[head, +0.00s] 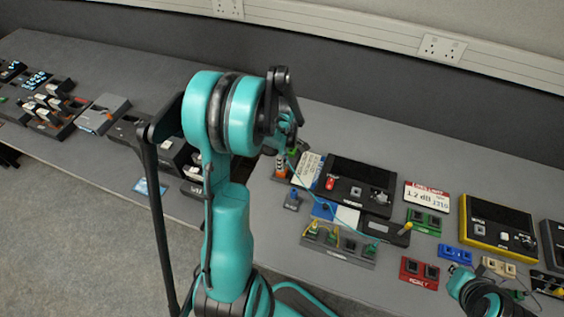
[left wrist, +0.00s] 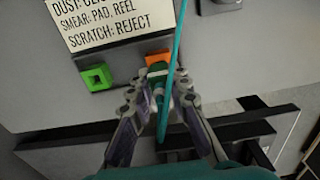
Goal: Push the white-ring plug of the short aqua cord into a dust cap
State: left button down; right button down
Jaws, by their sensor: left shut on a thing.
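In the left wrist view, my left gripper (left wrist: 160,98) is shut on a dark green plug (left wrist: 159,84), with the aqua cord (left wrist: 178,35) running up from it. An orange block (left wrist: 158,57) lies just beyond the fingertips, partly hidden; contact cannot be told. A green square piece with an opening (left wrist: 97,77) sits to its left. I cannot tell which is a dust cap. In the head view, my left wrist hides most of the gripper; the aqua cord (head: 330,192) trails right. My right arm's wrist (head: 485,296) shows at lower right, its fingers unclear.
A printed card (left wrist: 110,22) lies behind the green piece. In the head view, a grey holder (head: 338,257), a black device (head: 355,180), a red double block (head: 419,272) and a yellow-edged device (head: 498,225) crowd the bench. Bare bench (head: 410,140) lies behind them.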

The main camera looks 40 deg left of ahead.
pick_arm(q)
jog(key=shift+f+b, duration=0.8)
jog(key=shift+b, duration=0.25)
dwell(1.2)
jog(key=c, duration=1.3)
grip_release()
jog(key=shift+c, duration=0.2)
jog(key=shift+r, duration=0.15)
jog(key=shift+r+p, duration=1.8)
jog(key=shift+r, duration=0.6)
notch_tip(320, 180, up, 4)
jog(key=p, duration=0.3)
